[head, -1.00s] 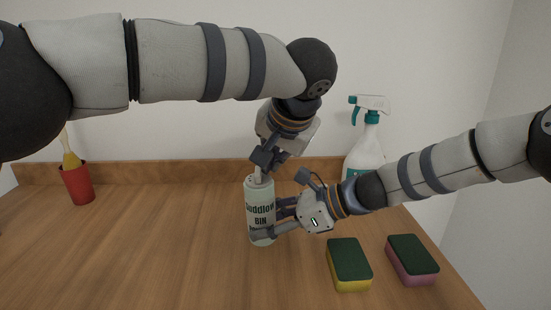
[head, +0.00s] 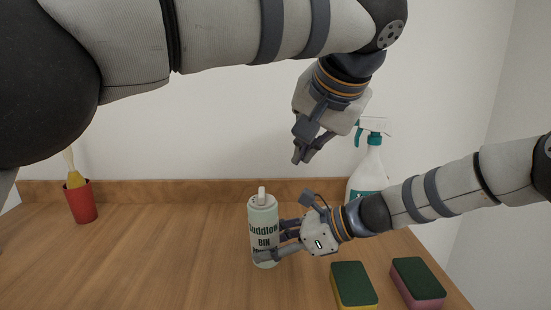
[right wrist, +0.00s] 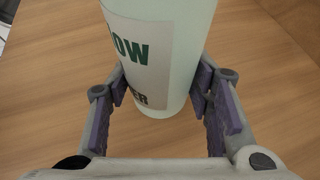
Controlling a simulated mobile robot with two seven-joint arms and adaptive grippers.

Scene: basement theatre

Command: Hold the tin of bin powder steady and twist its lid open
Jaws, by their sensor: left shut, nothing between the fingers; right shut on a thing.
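The pale green tin of bin powder (head: 263,228) stands upright on the wooden worktop in the head view. Its lid (head: 261,201) sits on top, with a raised light tab (head: 262,192); I cannot tell whether the lid is loose. My right gripper (head: 272,241) is shut around the tin's lower body from the right. In the right wrist view the tin (right wrist: 162,60) is between its fingers, with part of the label showing. My left gripper (head: 305,151) is shut and empty in the air, above and right of the lid, not touching it.
A spray bottle (head: 368,172) stands behind my right arm near the wall. Two sponges, one green and yellow (head: 352,284) and one green and pink (head: 418,280), lie front right. A red cup (head: 82,203) with a brush is at left. The worktop between cup and tin is clear.

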